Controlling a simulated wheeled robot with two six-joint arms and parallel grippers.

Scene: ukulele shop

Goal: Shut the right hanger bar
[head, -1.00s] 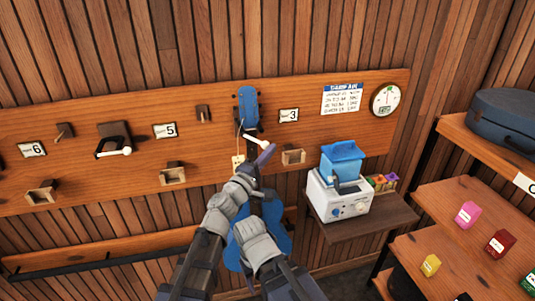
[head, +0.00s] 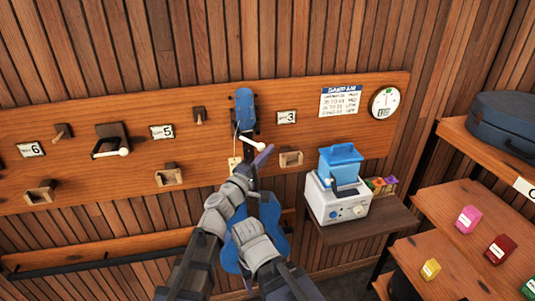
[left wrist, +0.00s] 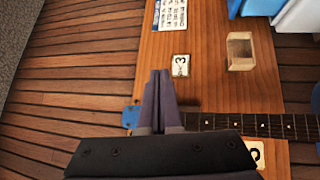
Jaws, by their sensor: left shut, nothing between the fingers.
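The right hanger bar (head: 267,148) is a short pale bar on the wall board, slanting out in front of the blue ukulele (head: 243,105). My left gripper (head: 264,154) is shut and empty, its fingertips just below and beside the bar; I cannot tell whether they touch. In the left wrist view, the shut fingers (left wrist: 159,98) lie over the board near the dark ukulele neck (left wrist: 260,123); the bar does not show there. The left hanger (head: 110,148) also has a bar with a white end. My right gripper is not in view.
The wooden wall board (head: 340,145) carries number cards and small wooden brackets (head: 290,158). A white device with a blue top (head: 338,203) stands on a shelf at right. Shelves with small boxes (head: 468,219) and a blue case (head: 505,122) are at far right.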

